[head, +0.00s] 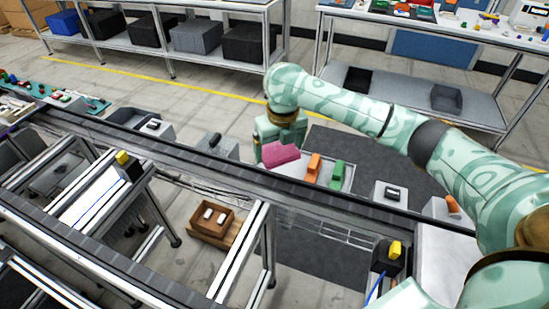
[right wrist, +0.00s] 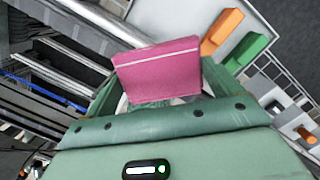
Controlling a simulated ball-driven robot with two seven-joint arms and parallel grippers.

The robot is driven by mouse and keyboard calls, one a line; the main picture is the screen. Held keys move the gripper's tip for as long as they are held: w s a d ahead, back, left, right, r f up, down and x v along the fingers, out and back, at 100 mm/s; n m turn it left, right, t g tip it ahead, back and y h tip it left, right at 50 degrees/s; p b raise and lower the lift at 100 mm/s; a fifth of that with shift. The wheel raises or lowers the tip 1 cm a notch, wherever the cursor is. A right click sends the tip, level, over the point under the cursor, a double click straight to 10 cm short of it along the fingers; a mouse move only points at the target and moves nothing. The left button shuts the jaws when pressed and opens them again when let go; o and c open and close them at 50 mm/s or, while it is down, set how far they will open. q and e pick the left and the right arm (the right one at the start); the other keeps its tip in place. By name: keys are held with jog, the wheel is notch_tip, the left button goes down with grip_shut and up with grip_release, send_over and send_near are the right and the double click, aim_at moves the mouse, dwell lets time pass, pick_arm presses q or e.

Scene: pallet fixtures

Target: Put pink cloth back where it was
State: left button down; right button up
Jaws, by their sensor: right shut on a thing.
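The pink cloth (head: 281,154) is a flat, folded-looking block. My right gripper (head: 276,144) is shut on it, above the left part of a pale tray (head: 347,181). In the right wrist view the pink cloth (right wrist: 158,72) sits between the green fingers and hides their tips. An orange piece (head: 312,167) and a green piece (head: 337,174) stand side by side in the tray, right of the cloth. I cannot tell whether the cloth touches the tray. My left gripper is not in view.
A long dark conveyor rail (head: 220,167) runs diagonally in front of the tray. A grey fixture (head: 220,147) stands left of the tray, and a white fixture (head: 390,194) stands right of it. A brown box (head: 211,219) sits low in front.

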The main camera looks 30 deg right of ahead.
jog(key=w+d+f+b, duration=0.1)
jog(key=w+f+b, duration=0.1)
jog(key=w+d+f+b, duration=0.1)
jog(key=w+f+b, duration=0.1)
jog(key=w+f, duration=0.1)
jog(key=w+d+f+b, duration=0.1)
jog(key=w+f+b, duration=0.1)
jog(key=w, duration=0.1)
jog(key=shift+w+d+f, duration=0.1)
jog(key=shift+d+f, duration=0.15)
jog(key=shift+d, duration=0.05)
jog(key=shift+w+d+f+b, duration=0.1)
jog(key=shift+w+f+b, duration=0.05)
jog(key=shift+f+b, duration=0.25)
notch_tip(320, 180, down, 3)
jog(key=shift+w+r+b, duration=0.1)
jog(key=shift+b, duration=0.55)
jog(key=shift+d+f, duration=0.1)
jog(key=shift+f, duration=0.1)
jog(key=shift+w+r, duration=0.1)
jog(key=shift+r, duration=0.05)
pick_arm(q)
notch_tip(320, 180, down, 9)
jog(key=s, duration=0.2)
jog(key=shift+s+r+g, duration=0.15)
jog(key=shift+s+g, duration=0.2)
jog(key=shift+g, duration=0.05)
